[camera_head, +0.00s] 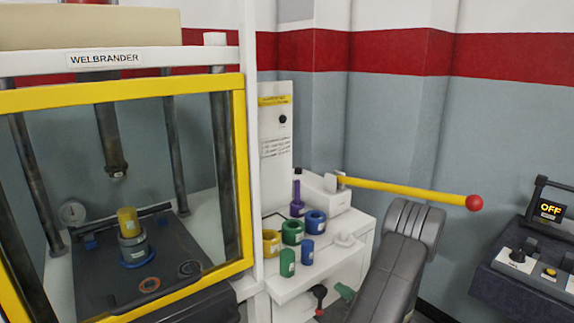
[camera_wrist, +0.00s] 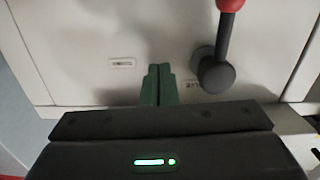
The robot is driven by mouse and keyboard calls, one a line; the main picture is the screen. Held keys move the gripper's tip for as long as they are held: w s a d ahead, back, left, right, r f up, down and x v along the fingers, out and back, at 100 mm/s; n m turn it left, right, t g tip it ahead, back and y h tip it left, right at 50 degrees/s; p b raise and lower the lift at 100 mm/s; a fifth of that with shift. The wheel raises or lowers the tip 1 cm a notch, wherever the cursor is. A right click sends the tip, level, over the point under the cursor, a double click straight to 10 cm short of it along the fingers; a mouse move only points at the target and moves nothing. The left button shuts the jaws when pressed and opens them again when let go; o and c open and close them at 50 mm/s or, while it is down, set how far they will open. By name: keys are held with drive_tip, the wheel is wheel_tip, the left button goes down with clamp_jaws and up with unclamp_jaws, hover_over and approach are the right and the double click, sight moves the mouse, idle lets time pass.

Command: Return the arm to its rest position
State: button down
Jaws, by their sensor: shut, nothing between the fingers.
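My gripper (camera_wrist: 158,84) shows its two green fingers pressed together at the middle of the wrist view, with nothing between them. They point at a pale panel (camera_wrist: 90,30). A lever (camera_wrist: 226,40) with a red end and a dark round base stands just right of the fingertips, with a visible gap. In the head view my grey arm (camera_head: 398,270) reaches in from the bottom. The green fingertips (camera_head: 344,291) show left of it, beside a small red-knobbed lever (camera_head: 319,291) low on the white bench front.
The white bench (camera_head: 290,290) holds yellow, green and blue rings and cylinders and a purple bottle (camera_head: 297,205). A yellow bar (camera_head: 410,192) with a red ball end extends above my arm. A yellow-framed press (camera_head: 245,170) stands left. A control box (camera_head: 530,270) reading OFF is right.

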drive_tip(key=r+n+p, duration=0.1)
drive_tip(key=n, duration=0.1)
drive_tip(key=r+n+p, duration=0.2)
drive_tip(key=n, duration=0.1)
drive_tip(key=shift+s+a+r+n, duration=0.1)
drive_tip(key=shift+a+r+n, duration=0.05)
drive_tip(key=shift+a+n, duration=0.15)
drive_tip(key=shift+r+h, duration=0.15)
drive_tip(key=shift+h, duration=0.15)
